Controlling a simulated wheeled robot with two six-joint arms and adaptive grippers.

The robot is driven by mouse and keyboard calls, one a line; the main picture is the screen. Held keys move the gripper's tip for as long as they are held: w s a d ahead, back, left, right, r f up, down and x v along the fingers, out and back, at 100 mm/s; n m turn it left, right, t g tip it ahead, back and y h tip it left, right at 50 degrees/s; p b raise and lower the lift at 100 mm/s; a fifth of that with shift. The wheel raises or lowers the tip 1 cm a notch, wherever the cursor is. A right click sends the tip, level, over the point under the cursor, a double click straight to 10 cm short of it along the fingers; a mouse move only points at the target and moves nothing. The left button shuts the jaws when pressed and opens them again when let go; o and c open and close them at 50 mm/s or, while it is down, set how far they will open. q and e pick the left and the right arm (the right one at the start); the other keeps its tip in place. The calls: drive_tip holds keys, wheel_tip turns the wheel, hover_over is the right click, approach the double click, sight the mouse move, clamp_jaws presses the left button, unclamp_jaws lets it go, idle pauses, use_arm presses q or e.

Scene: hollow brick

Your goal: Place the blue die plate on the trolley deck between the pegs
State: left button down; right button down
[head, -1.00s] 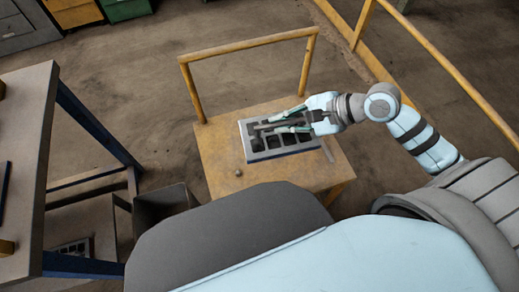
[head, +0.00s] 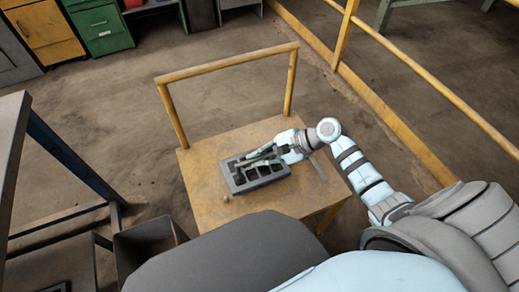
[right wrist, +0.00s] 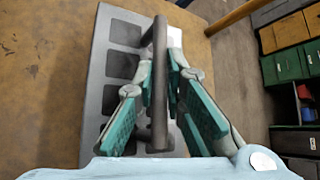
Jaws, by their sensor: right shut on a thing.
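The die plate (head: 238,187) is a blue-grey block with rows of square holes and a bar handle on top. It is over the trolley deck (head: 200,160), low and roughly level; I cannot tell whether it touches the deck. My right gripper (head: 250,160) is shut on the bar handle. In the right wrist view the plate (right wrist: 98,70) lies under my right gripper (right wrist: 158,95), with the dark bar (right wrist: 159,70) between its fingers. A small round peg (head: 225,199) stands by the plate's near left corner. A thin grey upright (head: 318,168) shows right of it. My left gripper is out of view.
A yellow push handle (head: 225,62) rises at the trolley's far side. A yellow railing (head: 425,75) runs along the right. A workbench (head: 12,130) stands at the left, with a dark bin (head: 148,242) beside the trolley. Cabinets (head: 100,28) are at the back.

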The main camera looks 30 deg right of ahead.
sight(259, 167)
wheel_tip(259, 167, down, 4)
drive_tip(key=shift+f+b, duration=0.15)
drive_tip(key=shift+b, duration=0.85)
drive_tip(key=c, duration=1.7)
unclamp_jaws()
drive_tip(key=shift+s, duration=0.1)
drive_tip(key=shift+o, duration=0.2)
drive_tip(key=p+v, duration=0.3)
drive_tip(key=v, duration=0.8)
drive_tip(key=shift+p, duration=0.35)
drive_tip(key=shift+s+d+r, duration=0.25)
drive_tip(key=shift+d+r, duration=0.05)
drive_tip(key=shift+r, duration=0.15)
